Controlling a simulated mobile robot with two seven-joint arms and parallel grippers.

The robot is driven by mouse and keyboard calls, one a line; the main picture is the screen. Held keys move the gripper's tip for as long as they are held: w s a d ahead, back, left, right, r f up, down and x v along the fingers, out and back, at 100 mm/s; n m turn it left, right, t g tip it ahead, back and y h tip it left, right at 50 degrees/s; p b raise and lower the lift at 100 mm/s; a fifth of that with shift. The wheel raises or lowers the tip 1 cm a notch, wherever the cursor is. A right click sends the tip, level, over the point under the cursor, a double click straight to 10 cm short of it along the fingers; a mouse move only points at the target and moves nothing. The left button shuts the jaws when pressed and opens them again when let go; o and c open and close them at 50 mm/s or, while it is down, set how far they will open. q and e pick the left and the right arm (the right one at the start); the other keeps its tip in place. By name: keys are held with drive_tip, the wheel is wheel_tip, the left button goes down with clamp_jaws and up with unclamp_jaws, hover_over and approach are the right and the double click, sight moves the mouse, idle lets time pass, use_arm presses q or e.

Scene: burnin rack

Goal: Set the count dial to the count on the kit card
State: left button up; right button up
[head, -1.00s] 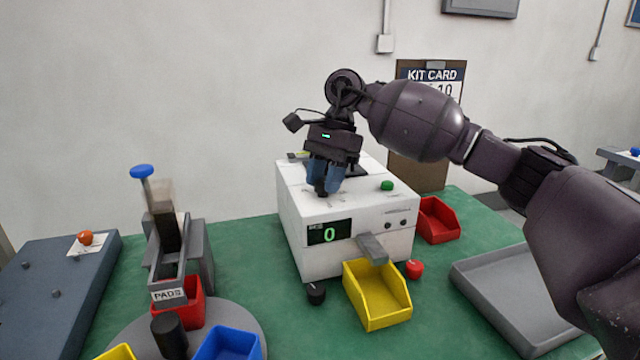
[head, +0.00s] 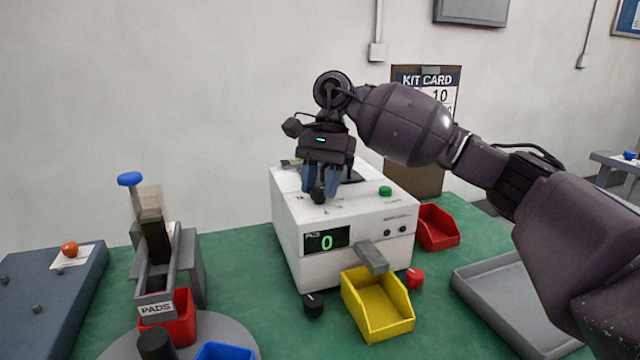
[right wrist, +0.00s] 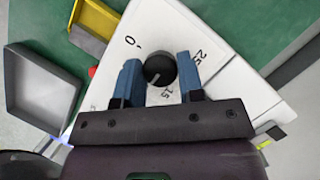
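The count dial (right wrist: 159,70) is a black round knob with a white pointer line, on top of the white machine (head: 290,215). In the right wrist view its line points to the lower left; 0, 15 and 25 show around it, other marks are covered. My right gripper (head: 318,190) is over the machine from above, its blue fingers on both sides of the knob with no clear gap. The kit card (head: 427,90) stands behind the machine and reads 10; my arm covers part of it. The machine's green display (head: 327,240) reads 0. My left gripper is out of view.
A green button (head: 385,191) is on the machine's top. A yellow bin (head: 377,305) stands below its chute (head: 372,257); a red bin (head: 437,228) and grey tray (head: 520,300) are to the right. The PADS dispenser (head: 155,285) stands to the left.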

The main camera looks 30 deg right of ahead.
drive_tip(key=o, duration=0.4)
drive_tip(key=p+v, duration=0.1)
drive_tip(key=v, duration=1)
idle(0.4)
